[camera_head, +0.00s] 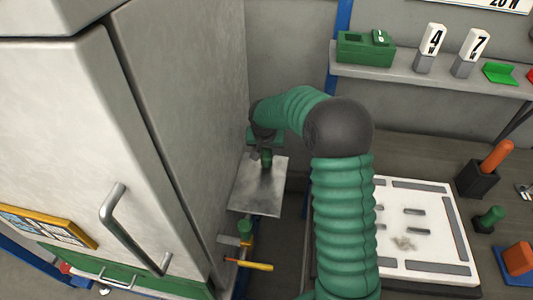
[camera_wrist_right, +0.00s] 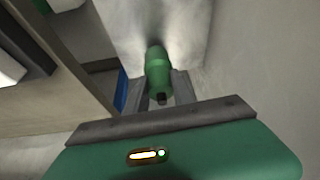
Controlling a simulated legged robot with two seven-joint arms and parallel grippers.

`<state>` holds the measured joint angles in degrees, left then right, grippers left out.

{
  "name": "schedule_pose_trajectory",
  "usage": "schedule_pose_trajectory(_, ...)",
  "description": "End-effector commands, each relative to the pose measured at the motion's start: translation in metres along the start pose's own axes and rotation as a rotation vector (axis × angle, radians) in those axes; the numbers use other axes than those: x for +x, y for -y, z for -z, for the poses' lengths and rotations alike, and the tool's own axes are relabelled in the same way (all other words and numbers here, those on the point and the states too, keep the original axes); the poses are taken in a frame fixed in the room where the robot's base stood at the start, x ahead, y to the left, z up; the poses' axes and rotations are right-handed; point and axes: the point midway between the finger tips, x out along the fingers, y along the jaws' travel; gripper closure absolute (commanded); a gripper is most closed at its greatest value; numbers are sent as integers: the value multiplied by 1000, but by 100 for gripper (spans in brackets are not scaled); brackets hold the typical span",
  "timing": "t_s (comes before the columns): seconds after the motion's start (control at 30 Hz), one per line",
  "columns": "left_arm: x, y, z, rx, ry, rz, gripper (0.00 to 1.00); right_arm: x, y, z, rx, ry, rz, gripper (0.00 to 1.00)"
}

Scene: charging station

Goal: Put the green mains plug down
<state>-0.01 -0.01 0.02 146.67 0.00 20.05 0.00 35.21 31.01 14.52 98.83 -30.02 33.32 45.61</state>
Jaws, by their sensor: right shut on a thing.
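My right gripper (camera_head: 264,148) is beside the grey cabinet wall, over a small metal shelf (camera_head: 257,196). It is shut on the green mains plug (camera_wrist_right: 158,75), which sits between the two fingers in the right wrist view. My left gripper is not in view.
A tall grey cabinet with a bar handle (camera_head: 115,205) fills the left. A yellow-handled item (camera_head: 248,264) is below the metal shelf. On the right are a white slotted board (camera_head: 443,246), an orange-handled item (camera_head: 496,156) and a wall shelf (camera_head: 405,75) with a green box.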

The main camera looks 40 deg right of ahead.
Motion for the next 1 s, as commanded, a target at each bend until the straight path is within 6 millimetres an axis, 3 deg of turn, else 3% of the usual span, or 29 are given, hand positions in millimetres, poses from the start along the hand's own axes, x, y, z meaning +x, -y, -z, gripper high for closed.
schedule_pose_trajectory(0.1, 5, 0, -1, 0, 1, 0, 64, 17, 0, -8, -2, -1, 0, 100)
schedule_pose_trajectory(0.4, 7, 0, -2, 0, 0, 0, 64, 21, 0, -8, -1, -1, 1, 100)
schedule_pose_trajectory(0.43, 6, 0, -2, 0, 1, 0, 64, 20, 0, -8, 0, 0, 1, 68)
schedule_pose_trajectory(0.57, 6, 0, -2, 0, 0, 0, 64, 19, 0, -8, 0, 0, 0, 51)
schedule_pose_trajectory(0.87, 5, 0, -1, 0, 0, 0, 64, 18, 0, -8, 0, 0, 0, 49)
schedule_pose_trajectory(1.0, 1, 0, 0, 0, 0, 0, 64, 4, 0, -5, 1, -4, 1, 49)
